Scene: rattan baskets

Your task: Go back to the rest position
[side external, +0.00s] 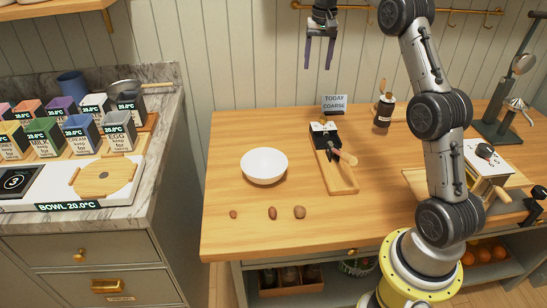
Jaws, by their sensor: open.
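My gripper (320,54) hangs high above the back of the wooden table, in front of the panelled wall. Its two fingers point down and are apart, with nothing between them. My arm rises from its yellow base at the right front and bends over to the left. The gripper is well clear of everything on the table.
A white bowl (264,165), several small brown round items (273,213), a wooden board (337,175) with a dark tool, and a "TODAY COARSE" sign (335,103) are on the table (230,232). A dark jar (383,111) stands behind. A counter with labelled boxes is left.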

